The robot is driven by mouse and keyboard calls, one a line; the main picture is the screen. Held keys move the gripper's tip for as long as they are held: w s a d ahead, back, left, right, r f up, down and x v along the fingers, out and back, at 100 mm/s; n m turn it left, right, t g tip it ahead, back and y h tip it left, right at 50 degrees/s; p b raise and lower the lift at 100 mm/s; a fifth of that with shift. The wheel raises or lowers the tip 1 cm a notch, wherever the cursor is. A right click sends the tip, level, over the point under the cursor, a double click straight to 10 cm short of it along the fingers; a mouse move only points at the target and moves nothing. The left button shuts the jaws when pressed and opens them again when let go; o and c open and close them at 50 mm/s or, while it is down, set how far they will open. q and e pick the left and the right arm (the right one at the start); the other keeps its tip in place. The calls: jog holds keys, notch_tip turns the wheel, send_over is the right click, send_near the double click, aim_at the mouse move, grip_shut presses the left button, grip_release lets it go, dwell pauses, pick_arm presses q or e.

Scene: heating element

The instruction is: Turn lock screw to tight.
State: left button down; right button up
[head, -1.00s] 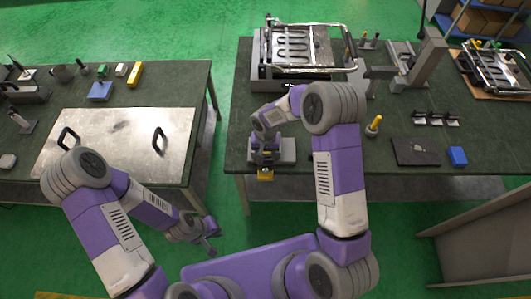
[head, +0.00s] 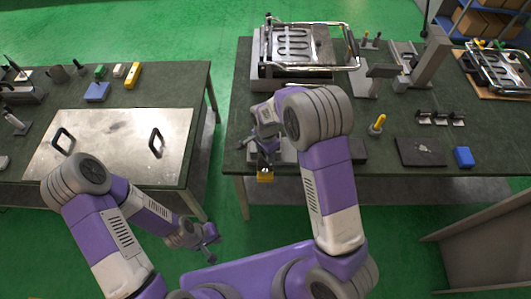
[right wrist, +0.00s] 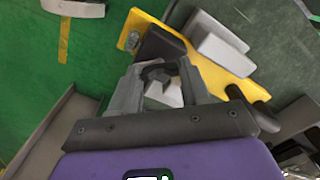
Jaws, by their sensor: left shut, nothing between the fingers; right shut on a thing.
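My right gripper (head: 264,155) is at the front edge of the right workbench, over a fixture with a yellow part (head: 265,175). In the right wrist view the gripper (right wrist: 160,72) is shut on a dark piece (right wrist: 162,46) beside a yellow plate (right wrist: 222,68). This dark piece appears to be the lock screw; its grip is partly hidden by the fingers, and I cannot tell how tight it is. My left gripper (head: 210,236) is shut and empty, low over the floor between the benches.
A metal frame with a heating element (head: 292,45) stands at the back of the right bench (head: 235,125). A yellow-handled tool (head: 378,123), a dark plate (head: 420,152) and a blue block (head: 463,157) lie to the right. The left bench carries a metal plate with handles (head: 110,135).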

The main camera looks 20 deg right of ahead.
aim_at(265, 155)
jog(key=m+p, duration=0.1)
jog(key=m, duration=0.2)
jog(key=shift+r+m, duration=0.1)
jog(key=shift+m, duration=0.3)
jog(key=shift+m+p, duration=0.85)
jog(key=shift+m, duration=1.15)
jog(key=o, duration=1.1)
jog(key=shift+c, duration=0.2)
notch_tip(265, 155, up, 8)
jog(key=shift+f+p, duration=0.25)
jog(key=shift+p, duration=0.15)
